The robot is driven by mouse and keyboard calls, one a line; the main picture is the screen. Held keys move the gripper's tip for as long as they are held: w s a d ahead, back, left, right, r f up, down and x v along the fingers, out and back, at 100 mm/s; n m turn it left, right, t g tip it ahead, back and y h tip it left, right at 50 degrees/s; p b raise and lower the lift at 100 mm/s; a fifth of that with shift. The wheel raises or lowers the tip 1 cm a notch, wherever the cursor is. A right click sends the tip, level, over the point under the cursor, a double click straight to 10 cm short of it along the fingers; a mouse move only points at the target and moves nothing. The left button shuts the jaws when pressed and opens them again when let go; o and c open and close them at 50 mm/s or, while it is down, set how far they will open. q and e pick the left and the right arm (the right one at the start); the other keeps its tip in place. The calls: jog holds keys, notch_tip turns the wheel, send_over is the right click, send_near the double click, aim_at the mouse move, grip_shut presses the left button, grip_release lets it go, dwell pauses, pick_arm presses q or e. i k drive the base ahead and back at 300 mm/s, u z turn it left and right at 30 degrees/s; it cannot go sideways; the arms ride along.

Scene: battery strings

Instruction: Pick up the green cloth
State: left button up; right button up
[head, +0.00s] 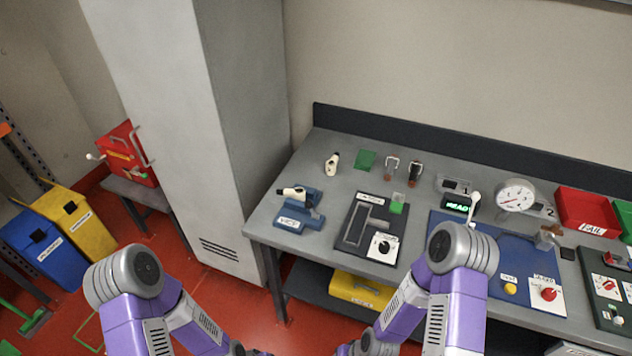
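The green cloth (365,159) lies flat as a small dark-green square near the back left of the grey workbench (339,142). It is uncovered, and nothing visible touches it. Neither of my grippers is in view. Only the purple and grey links of my two arms show along the bottom of the head view, well in front of the cloth.
A white-and-black handheld device (332,164) stands left of the cloth, and two small clamp-like items stand to its right. A dark fixture plate (354,226) and a blue holder (297,220) lie nearer the front. A tall grey cabinet (245,120) stands left of the bench.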

aim_at(365, 159)
jog(key=k, duration=0.5)
jog(key=u, duration=0.7)
jog(key=i, duration=1.2)
jog(key=z, duration=0.35)
